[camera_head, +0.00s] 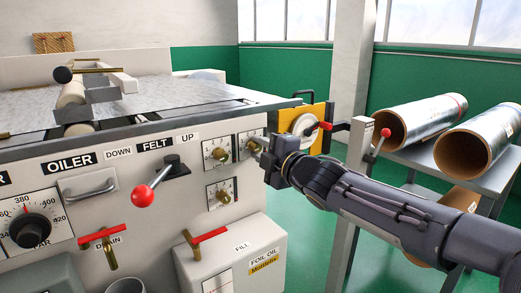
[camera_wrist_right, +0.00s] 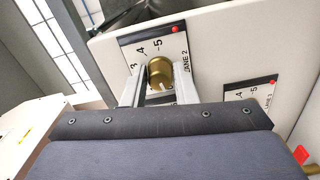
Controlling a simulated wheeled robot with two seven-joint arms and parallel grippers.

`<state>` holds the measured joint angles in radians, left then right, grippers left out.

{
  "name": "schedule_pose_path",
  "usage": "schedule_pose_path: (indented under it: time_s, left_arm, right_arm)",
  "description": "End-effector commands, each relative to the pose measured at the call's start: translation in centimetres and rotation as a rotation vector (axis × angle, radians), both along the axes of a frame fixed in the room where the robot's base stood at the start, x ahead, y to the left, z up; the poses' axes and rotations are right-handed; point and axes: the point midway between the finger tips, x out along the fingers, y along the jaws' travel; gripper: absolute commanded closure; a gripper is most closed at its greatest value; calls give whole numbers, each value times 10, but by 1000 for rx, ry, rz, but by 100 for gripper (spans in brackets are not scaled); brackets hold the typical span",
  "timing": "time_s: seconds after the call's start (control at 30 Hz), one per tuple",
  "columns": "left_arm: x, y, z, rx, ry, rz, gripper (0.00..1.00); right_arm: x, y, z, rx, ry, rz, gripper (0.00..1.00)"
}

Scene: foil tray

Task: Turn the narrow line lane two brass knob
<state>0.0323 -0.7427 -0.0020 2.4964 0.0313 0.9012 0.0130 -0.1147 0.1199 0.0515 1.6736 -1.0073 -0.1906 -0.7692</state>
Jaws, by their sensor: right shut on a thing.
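The lane two brass knob (camera_wrist_right: 158,70) sits on a white dial plate (camera_wrist_right: 138,52) marked LANE 2, with numbers around it. My right gripper (camera_wrist_right: 160,90) is shut on this knob, one finger on each side. In the head view the right gripper (camera_head: 261,151) reaches the machine's front from the right and partly hides the knob and its plate. My left gripper is not in view.
Two other brass knobs, one left (camera_head: 219,154) and one below (camera_head: 224,197), sit on similar plates close by. A red-ball lever (camera_head: 144,195) and a red-handled valve (camera_head: 205,237) stick out of the front. Foil rolls (camera_head: 420,122) lie on a grey rack at right.

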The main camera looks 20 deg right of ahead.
Motion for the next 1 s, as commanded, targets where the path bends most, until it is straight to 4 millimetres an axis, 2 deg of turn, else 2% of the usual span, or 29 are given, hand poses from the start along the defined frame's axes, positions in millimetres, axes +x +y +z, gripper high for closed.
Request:
schedule_pose_path:
  time_s: [0.03,0.17,0.5,0.9,1.0]
  left_arm:
    - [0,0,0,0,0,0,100]
    - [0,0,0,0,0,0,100]
    - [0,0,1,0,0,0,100]
    - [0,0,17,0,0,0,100]
    - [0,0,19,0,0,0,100]
  right_arm:
    - [0,0,0,-1,0,1,70]
    - [0,0,0,0,0,1,53]
    - [-3,-1,1,0,0,0,52]
    - [-61,-22,3,0,-1,-1,52]
    - [-70,-25,1,0,0,0,52]
